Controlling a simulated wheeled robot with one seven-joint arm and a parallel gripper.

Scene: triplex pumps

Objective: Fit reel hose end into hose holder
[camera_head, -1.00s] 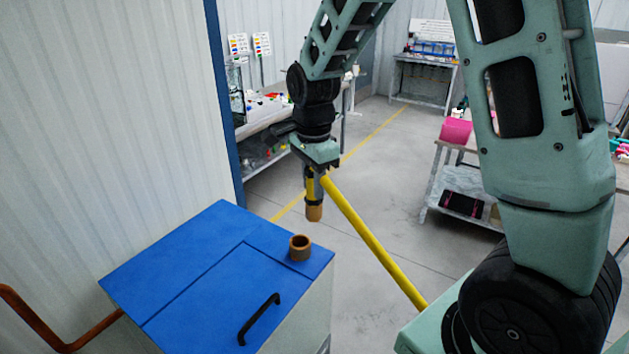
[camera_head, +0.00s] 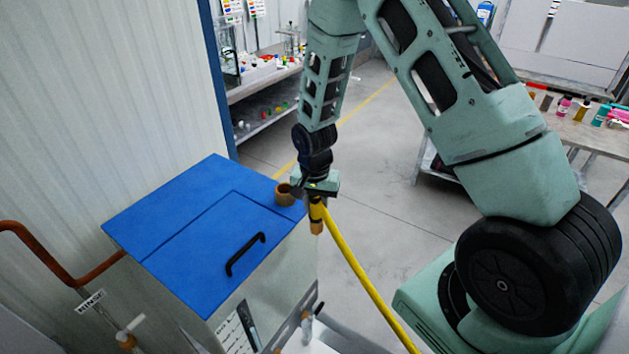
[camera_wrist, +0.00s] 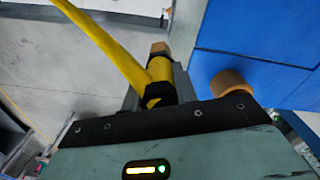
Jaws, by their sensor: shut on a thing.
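My gripper (camera_head: 316,203) is shut on the reel hose end (camera_head: 317,226), a yellow piece with a brown-orange tip pointing down. The yellow hose (camera_head: 352,262) runs from it down to the lower right. The hose holder (camera_head: 284,195), a short brown ring, stands on the far right corner of the blue cabinet top. The hose end is just right of the holder and apart from it, beyond the cabinet's edge. In the wrist view the hose end (camera_wrist: 160,68) is left of the holder (camera_wrist: 230,82). The jaws' grip is partly hidden.
The blue cabinet top (camera_head: 165,225) carries a black handle (camera_head: 246,254). A brown pipe (camera_head: 55,258) runs along the wall at left. A shelf bench (camera_head: 262,75) stands behind, and a table with bottles (camera_head: 575,125) at right. Open floor lies beyond the cabinet.

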